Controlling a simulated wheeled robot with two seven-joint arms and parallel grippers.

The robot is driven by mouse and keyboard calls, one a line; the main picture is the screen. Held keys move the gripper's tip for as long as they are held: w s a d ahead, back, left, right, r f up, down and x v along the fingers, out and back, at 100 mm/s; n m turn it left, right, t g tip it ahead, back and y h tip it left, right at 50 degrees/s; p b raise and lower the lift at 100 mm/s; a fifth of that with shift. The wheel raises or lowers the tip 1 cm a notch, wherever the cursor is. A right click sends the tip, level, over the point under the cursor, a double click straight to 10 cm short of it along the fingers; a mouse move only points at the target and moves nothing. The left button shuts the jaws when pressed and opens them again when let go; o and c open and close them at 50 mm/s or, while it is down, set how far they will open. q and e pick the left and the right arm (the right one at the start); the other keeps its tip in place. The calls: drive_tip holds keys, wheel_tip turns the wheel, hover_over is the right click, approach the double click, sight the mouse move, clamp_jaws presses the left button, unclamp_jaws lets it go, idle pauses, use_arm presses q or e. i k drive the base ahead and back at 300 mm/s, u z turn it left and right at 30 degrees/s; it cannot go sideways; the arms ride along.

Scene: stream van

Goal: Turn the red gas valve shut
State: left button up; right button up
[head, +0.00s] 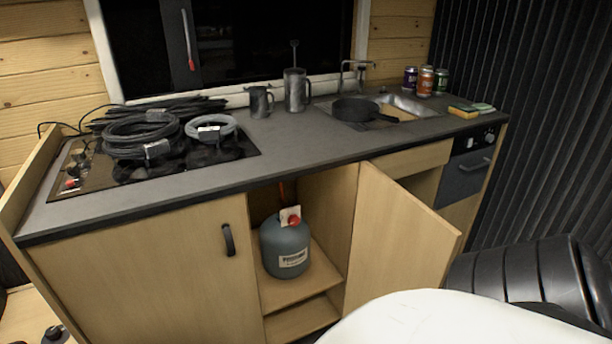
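A grey-blue gas bottle (285,248) with a white label stands on a wooden shelf inside the open cabinet under the counter. A small red round valve (294,221) sits at its top, in front of a pale tag or plate (286,213). A red hose (281,190) rises from behind the top of the bottle. I cannot tell from the valve's look whether it is open or shut. Neither of my grippers is in view.
The cabinet door (398,235) stands open to the right of the bottle; a closed door (150,270) is on the left. The counter (285,135) overhangs the opening and holds coiled cables (145,135), mugs, a pan and cans. A black ribbed object (525,275) is at right.

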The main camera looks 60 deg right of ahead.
sight(293, 220)
drive_tip(key=u, duration=1.8)
drive_tip(key=k, duration=2.2)
drive_tip(key=z, duration=2.4)
drive_tip(key=i, duration=0.5)
drive_tip(key=u, duration=0.05)
drive_tip(key=k, duration=0.5)
drive_tip(key=u, duration=1.1)
